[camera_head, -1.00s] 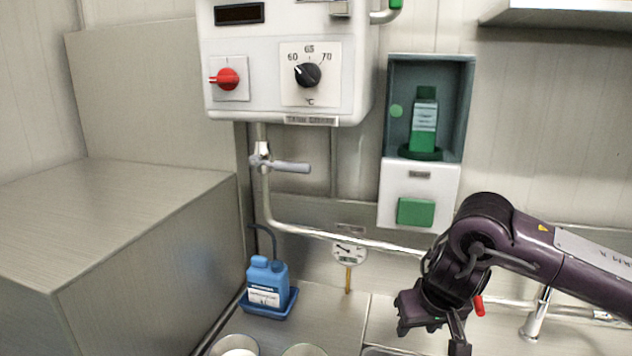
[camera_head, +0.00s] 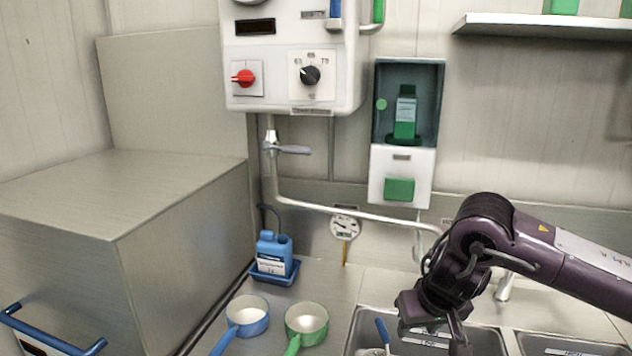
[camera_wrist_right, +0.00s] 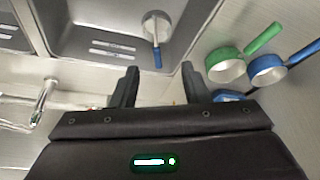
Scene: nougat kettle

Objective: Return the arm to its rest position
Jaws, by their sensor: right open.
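My right arm (camera_head: 560,265) comes in from the right in the head view. It is dark purple with a grey panel. My right gripper (camera_head: 434,335) hangs over the sink (camera_head: 488,338) with its fingers pointing down. In the right wrist view the gripper (camera_wrist_right: 159,75) is open, with its two black fingers apart and nothing between them. My left gripper is not in view.
A blue pan (camera_head: 248,318) and a green pan (camera_head: 306,322) stand on the counter left of the sink. A pan with a blue handle (camera_head: 383,331) lies in the sink. Behind are a blue bottle (camera_head: 274,250), a gauge (camera_head: 345,227) and a pipe (camera_head: 370,216).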

